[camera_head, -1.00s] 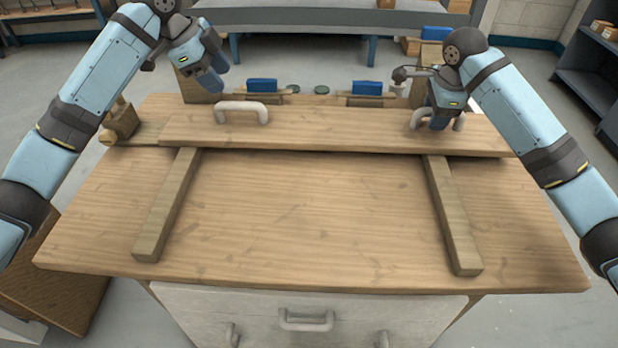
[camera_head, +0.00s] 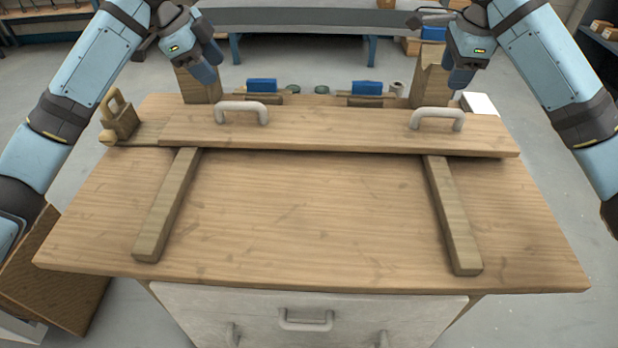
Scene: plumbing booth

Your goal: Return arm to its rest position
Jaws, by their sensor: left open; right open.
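My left gripper (camera_head: 207,66) is open and empty, raised above the back left of the workbench. My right gripper (camera_head: 461,78) is open and empty, raised above the back right, higher than the right white handle (camera_head: 437,114) and apart from it. A wooden board (camera_head: 330,136) with two white handles lies across the back part of the bench. The left white handle (camera_head: 242,107) stands clear of my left gripper.
Two wooden bars (camera_head: 168,210) (camera_head: 452,220) lie on the bench (camera_head: 310,215), running toward its front edge. Blue-topped blocks (camera_head: 262,86) (camera_head: 367,88) stand behind the board. A wooden piece with a loop (camera_head: 118,118) sits at the left. The middle of the bench is clear.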

